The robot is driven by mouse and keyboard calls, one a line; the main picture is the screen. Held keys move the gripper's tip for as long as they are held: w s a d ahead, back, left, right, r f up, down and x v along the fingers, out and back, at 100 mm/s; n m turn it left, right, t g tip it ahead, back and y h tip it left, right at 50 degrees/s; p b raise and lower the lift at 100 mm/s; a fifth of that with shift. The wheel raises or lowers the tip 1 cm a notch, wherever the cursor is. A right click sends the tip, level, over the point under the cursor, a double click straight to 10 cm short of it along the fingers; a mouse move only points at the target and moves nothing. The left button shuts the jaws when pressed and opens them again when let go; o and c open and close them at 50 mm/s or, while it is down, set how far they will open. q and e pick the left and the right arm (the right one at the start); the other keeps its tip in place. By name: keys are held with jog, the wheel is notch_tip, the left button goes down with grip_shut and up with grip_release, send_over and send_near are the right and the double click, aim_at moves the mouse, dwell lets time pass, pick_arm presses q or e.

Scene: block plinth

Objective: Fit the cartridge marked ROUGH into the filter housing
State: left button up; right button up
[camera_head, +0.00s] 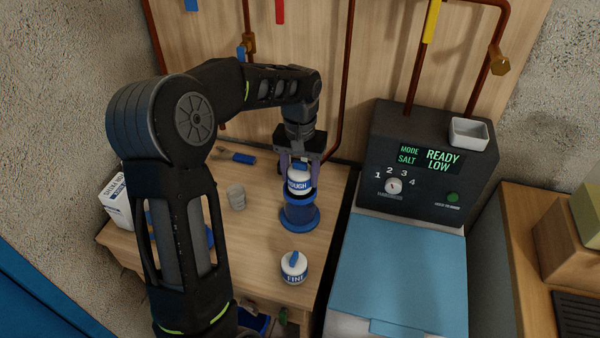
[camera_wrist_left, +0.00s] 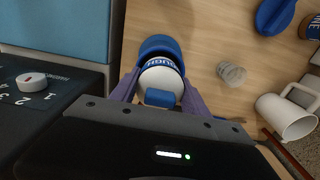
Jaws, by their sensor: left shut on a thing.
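The white ROUGH cartridge (camera_head: 299,184), with a blue label and blue top, is upright between the fingers of my left gripper (camera_head: 301,168). My left gripper is shut on it. The blue filter housing (camera_head: 299,217) stands on the wooden bench directly below the cartridge, whose lower end overlaps the housing's top in the picture. I cannot tell how far it is inside. In the left wrist view the cartridge (camera_wrist_left: 161,76) shows against the blue housing rim (camera_wrist_left: 158,45). A second white cartridge marked FINE (camera_head: 293,268) stands upright nearer the front. My right gripper is out of view.
A clear cup (camera_head: 236,197) stands left of the housing, and a blue-handled tool (camera_head: 242,157) lies behind it. A white mug (camera_wrist_left: 284,117) shows in the wrist view. The dark softener unit (camera_head: 425,165) with a blue lid (camera_head: 398,280) stands close on the right.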

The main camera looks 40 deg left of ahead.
pick_arm(q)
jog(key=shift+f+b, duration=0.6)
jog(key=shift+f, duration=0.3)
jog(key=shift+r, duration=0.1)
jog(key=shift+r+p, duration=0.8)
jog(key=shift+r, duration=0.1)
dwell(1.1)
dwell(0.4)
jog(key=shift+f, duration=0.35)
jog(key=shift+f+b, duration=0.6)
jog(key=o, duration=1.4)
